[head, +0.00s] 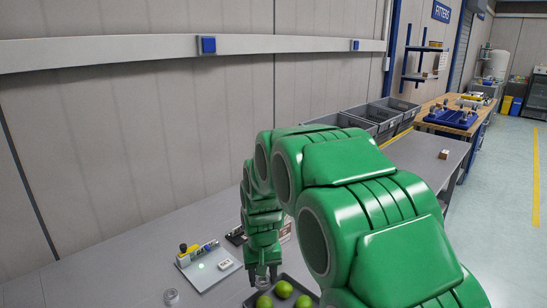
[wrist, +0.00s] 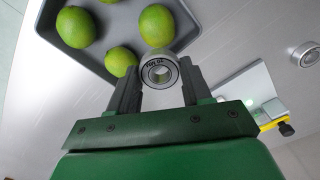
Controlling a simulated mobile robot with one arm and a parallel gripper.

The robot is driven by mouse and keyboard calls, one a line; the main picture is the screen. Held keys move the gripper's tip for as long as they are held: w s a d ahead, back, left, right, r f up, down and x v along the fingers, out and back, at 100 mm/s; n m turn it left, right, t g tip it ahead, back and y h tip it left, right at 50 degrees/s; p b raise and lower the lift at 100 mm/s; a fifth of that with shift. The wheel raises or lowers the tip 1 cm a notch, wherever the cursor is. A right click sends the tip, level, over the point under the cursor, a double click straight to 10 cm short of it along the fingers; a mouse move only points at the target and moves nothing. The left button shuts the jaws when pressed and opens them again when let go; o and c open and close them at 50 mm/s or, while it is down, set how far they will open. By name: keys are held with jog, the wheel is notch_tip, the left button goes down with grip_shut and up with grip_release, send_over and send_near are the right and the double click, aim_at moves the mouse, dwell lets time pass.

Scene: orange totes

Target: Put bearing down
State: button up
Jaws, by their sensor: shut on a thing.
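My gripper (head: 264,284) is shut on a silver ring-shaped bearing (wrist: 159,69) with a dark face and printed lettering. The wrist view shows the bearing between the two dark fingers of my gripper (wrist: 158,82). In that view it overlaps the edge of a grey tray (wrist: 108,22) holding several green limes. I cannot tell its height above the surface. A second bearing-like ring (head: 171,296) lies on the grey table at the lower left, and it also shows at the right of the wrist view (wrist: 309,54).
Left of my gripper is a light flat device (head: 207,268) with a yellow and black part. Bare table (head: 120,270) lies left of it. Grey bins (head: 372,113) stand along the wall farther back. A small box (head: 443,154) sits on the table at right.

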jog(key=w+d+f, duration=0.1)
jog(key=w+d, duration=0.1)
jog(key=d, duration=0.3)
jog(key=w+d+f+m, duration=0.1)
jog(key=w+d+f, duration=0.1)
jog(key=d, duration=0.4)
jog(key=w+d+f+m, duration=0.1)
jog(key=w+d+f, duration=0.1)
jog(key=d, duration=0.4)
jog(key=shift+w, duration=0.75)
jog(key=shift+w+d+f, duration=0.15)
jog(key=shift+d+f, duration=0.15)
jog(key=shift+d, duration=0.25)
jog(key=shift+a, duration=0.15)
